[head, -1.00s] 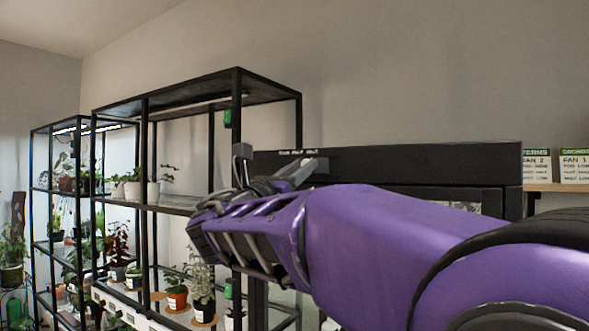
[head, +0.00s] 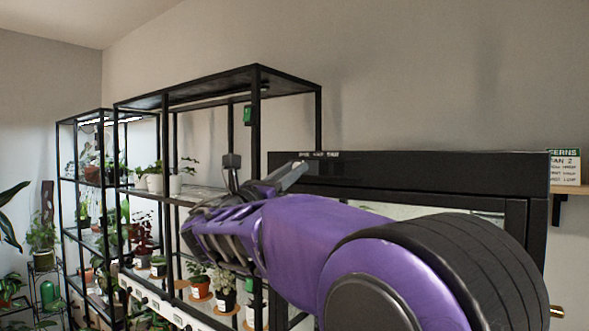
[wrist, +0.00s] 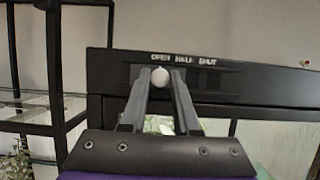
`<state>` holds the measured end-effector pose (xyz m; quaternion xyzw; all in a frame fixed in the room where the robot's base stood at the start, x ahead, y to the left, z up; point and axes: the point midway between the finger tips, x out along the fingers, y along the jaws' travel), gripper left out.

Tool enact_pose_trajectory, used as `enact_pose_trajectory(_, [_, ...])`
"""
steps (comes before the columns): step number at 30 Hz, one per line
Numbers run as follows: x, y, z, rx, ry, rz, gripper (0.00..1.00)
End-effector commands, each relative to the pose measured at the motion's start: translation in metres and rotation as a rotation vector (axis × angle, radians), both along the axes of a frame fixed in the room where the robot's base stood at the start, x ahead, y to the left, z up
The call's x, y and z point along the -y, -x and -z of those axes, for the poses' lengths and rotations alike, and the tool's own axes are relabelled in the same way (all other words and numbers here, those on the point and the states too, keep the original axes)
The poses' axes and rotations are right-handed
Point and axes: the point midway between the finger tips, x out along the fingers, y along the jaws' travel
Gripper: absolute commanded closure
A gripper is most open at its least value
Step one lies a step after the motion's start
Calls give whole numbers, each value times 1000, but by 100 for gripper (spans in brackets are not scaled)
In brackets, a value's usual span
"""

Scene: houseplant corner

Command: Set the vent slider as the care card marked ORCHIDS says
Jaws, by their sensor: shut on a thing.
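The vent slider's white knob (wrist: 160,76) stands out from a black panel in the wrist view. Printed words OPEN, HALF and SHUT (wrist: 184,59) run above it, and the knob sits below OPEN, at the left end. My gripper (wrist: 160,82) is shut on the knob, one finger on each side. In the head view my gripper (head: 299,168) reaches the panel near the left end of the same words (head: 319,155); the knob is hidden there. The ORCHIDS card is out of view now.
A FERNS card (head: 564,167) stands on a wooden shelf (head: 572,190) at the right, cut by the frame edge. The black cabinet (head: 450,170) fills the right. Black racks (head: 256,120) with potted plants stand to the left, close behind my gripper.

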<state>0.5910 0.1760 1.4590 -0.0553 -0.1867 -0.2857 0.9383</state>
Motion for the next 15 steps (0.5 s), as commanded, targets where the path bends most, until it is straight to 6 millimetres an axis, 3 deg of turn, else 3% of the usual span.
enact_pose_trajectory(1, [-3, 0, -2, 3, 3, -10, 69])
enact_pose_trajectory(6, [-3, 0, -2, 2, 3, -9, 41])
enact_pose_trajectory(15, [-3, 1, -1, 1, 3, -7, 41])
